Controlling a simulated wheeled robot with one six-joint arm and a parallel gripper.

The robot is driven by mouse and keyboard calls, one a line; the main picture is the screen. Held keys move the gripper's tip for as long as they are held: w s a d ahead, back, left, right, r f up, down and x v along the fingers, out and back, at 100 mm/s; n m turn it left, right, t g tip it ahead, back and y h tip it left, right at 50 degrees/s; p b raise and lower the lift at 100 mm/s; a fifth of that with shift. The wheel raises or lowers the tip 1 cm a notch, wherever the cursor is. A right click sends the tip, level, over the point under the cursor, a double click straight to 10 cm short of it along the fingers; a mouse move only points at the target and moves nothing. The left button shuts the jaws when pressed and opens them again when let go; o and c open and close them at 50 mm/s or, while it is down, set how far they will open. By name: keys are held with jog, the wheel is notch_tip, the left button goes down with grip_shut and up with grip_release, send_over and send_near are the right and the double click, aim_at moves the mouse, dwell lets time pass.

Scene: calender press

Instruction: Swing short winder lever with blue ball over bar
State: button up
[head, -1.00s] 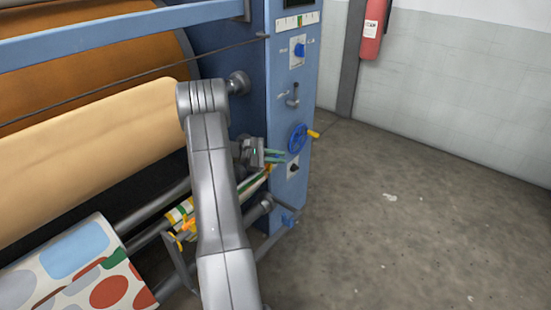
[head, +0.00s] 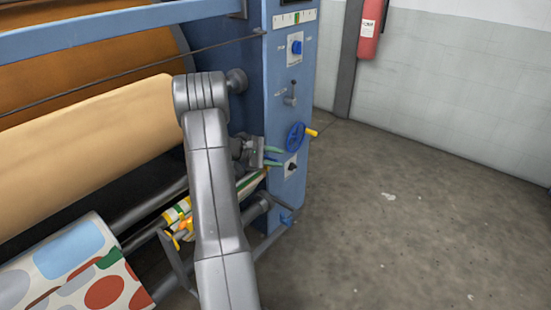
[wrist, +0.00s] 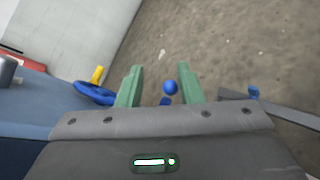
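My gripper (wrist: 159,68) is open, its two green fingers apart. In the wrist view a blue ball (wrist: 170,87) shows in the gap between the fingers, nearer the right one, with a short blue piece (wrist: 165,101) below it. I cannot tell how deep the ball lies between the fingers; no contact shows. In the head view my gripper (head: 274,157) is beside the blue end panel, below the handwheel. I cannot pick out the lever clearly there. A grey bar (wrist: 285,112) with a blue block (wrist: 253,92) shows at the right of the wrist view.
The blue handwheel (head: 295,136) with a yellow handle is close above my gripper. A black knob (head: 291,167) is on the blue panel (head: 281,100). Rollers and a patterned fabric roll (head: 85,270) lie at left. The floor (head: 410,220) at right is clear.

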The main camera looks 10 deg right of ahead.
notch_tip(320, 180, up, 10)
jog(key=p, duration=0.2)
dwell(0.4)
notch_tip(320, 180, down, 10)
jog(key=shift+f+b, duration=0.1)
jog(key=shift+b, duration=0.95)
jog(key=shift+r, duration=0.2)
